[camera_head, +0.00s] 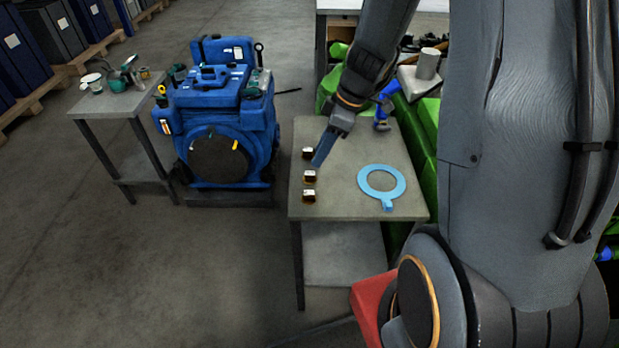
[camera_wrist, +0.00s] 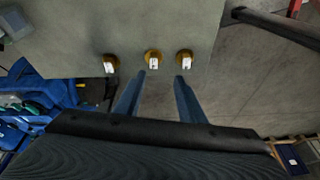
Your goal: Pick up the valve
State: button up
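Three small pieces with white tops and brass-coloured bases stand in a row on the grey table (camera_head: 340,206): a far one (camera_head: 308,152), a middle one (camera_head: 310,176) and a near one (camera_head: 309,196). They look alike, and I cannot tell which is the valve. My gripper (camera_head: 320,160) is over the table beside the row. In the wrist view, my gripper (camera_wrist: 161,82) is open and empty, its two blue fingers apart. The middle piece (camera_wrist: 153,61) and the right piece (camera_wrist: 185,59) lie just beyond the fingertips; the left piece (camera_wrist: 109,66) is farther left.
A light-blue ring with a tab (camera_head: 382,183) lies flat on the table to the right. A blue upright part (camera_head: 384,105) is at the table's back right, near green crates (camera_head: 428,130). A blue engine (camera_head: 215,115) stands left of the table, with floor between.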

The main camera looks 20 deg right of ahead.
aim_at(310, 173)
jog(key=shift+n, duration=0.6)
jog(key=shift+w+d+p+x, duration=0.15)
jog(key=shift+d+p+x, duration=0.1)
jog(key=shift+x, duration=1.2)
jog(key=shift+w+d+p+x, duration=0.1)
jog(key=shift+w+p+x, duration=0.1)
jog(key=shift+x, duration=1.3)
jog(key=shift+w+d+p+x, duration=0.1)
jog(key=shift+d+p+x, duration=0.15)
jog(key=shift+x, duration=1.2)
jog(key=shift+f, duration=0.1)
jog(key=c, duration=0.7)
jog(key=shift+c, duration=0.2)
